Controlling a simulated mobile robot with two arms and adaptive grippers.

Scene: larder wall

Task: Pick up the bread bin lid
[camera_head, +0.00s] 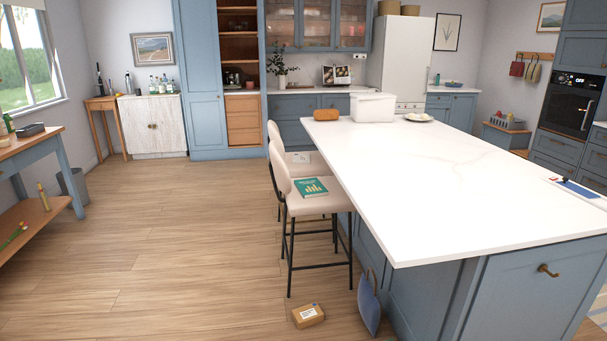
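A white box that looks like the bread bin (372,111) stands at the far end of the white island worktop. Its pale lid (372,96) appears to lie flat on top of it, though the seam is too small to see clearly. Neither of my grippers is in view.
A brown loaf-like thing (326,114) is left of the bin, and a plate (419,118) is to its right. The island worktop (450,190) is mostly clear. Two chairs (310,200) stand along its left side. A parcel (308,316) and a blue bag (369,302) are on the floor.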

